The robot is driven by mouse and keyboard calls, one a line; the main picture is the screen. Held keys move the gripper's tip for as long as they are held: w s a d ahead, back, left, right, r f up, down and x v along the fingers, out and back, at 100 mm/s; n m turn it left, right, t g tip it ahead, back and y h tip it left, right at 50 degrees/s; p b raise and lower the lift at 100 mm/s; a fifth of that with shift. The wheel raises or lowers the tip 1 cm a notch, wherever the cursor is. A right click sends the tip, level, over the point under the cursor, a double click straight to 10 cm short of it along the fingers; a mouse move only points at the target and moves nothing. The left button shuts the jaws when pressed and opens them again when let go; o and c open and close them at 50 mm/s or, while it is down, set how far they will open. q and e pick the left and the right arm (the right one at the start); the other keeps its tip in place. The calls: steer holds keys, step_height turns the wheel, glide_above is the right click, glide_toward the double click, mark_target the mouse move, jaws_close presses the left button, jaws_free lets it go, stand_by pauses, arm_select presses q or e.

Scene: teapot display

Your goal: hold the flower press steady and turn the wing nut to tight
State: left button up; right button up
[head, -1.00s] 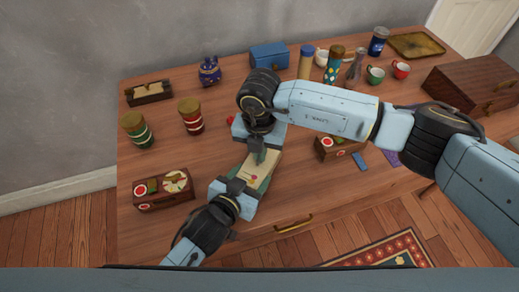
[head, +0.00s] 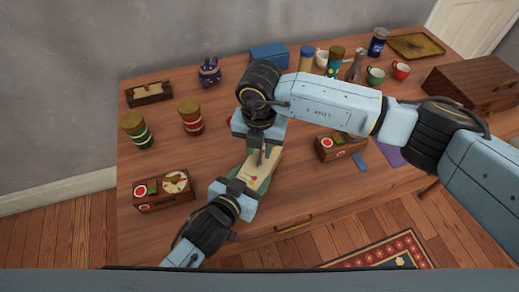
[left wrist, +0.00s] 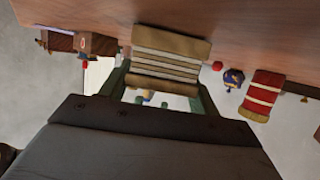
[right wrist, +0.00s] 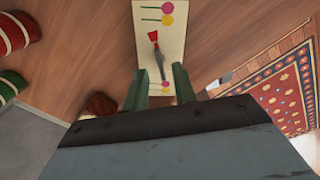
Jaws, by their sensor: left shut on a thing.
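The flower press (head: 264,167) is a pale board with coloured dots, lying at an angle near the table's front. In the left wrist view its layered edge (left wrist: 168,66) shows between the fingers. My left gripper (head: 243,182) is shut on its near end. My right gripper (head: 262,156) is above the far part of the press, pointing down. In the right wrist view its fingers (right wrist: 160,88) are apart, with the press top (right wrist: 172,52) beyond them. A red-tipped grey piece (right wrist: 154,38), apparently the wing nut, stands on the press. I cannot tell whether the fingers touch it.
A decorated box (head: 163,190) is to the left and another (head: 335,147) to the right, beside a blue block (head: 360,162). Striped jars (head: 190,118) stand behind left. Cups, bottles and a wooden case (head: 472,88) fill the back right.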

arm_select(q)
steer(key=shift+r, duration=0.1)
arm_select(e)
step_height(320, 180, up, 10)
steer(key=shift+r, duration=0.15)
arm_select(q)
steer(key=o, duration=1.3)
